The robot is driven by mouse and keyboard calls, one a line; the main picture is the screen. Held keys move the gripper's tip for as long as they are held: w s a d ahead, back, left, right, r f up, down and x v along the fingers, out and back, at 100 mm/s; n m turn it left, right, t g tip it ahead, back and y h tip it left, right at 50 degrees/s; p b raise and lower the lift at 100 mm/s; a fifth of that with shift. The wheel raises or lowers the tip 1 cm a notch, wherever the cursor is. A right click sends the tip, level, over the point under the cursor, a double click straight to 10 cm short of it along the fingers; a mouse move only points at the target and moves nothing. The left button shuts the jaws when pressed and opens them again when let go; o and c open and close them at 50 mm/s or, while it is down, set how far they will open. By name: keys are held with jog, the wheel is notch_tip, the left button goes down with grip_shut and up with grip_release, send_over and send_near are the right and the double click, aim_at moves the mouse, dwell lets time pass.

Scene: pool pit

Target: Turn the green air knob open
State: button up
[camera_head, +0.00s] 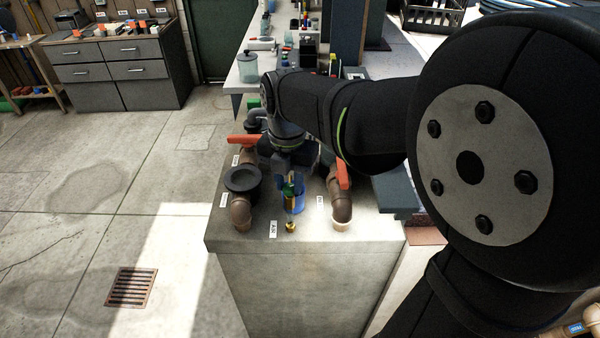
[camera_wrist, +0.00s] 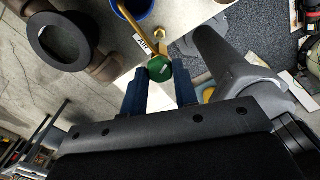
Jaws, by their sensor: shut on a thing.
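The green air knob (camera_wrist: 160,68) sits on a brass fitting beside a label that reads AIR (camera_wrist: 141,43). My gripper (camera_wrist: 160,80) has one blue finger on each side of the knob and is shut on it. In the head view the knob (camera_head: 288,189) shows small below my wrist, partly hidden by the fingers. A brass fitting (camera_head: 291,227) shows at the counter below it, near the AIR label (camera_head: 273,229). The knob's exact angle is hard to tell.
Brown pipes stand on both sides, with an orange handle at left (camera_head: 242,140) and one at right (camera_head: 343,174). A black round flange (camera_head: 243,180) stands close on the left. Open floor lies left of the counter.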

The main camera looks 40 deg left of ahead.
aim_at(289, 186)
dwell(0.3)
jog(key=o, duration=1)
notch_tip(289, 186, up, 18)
jog(key=shift+f, duration=0.25)
jog(key=shift+f, duration=0.1)
notch_tip(289, 186, down, 17)
jog(key=shift+f, duration=0.15)
dwell(0.4)
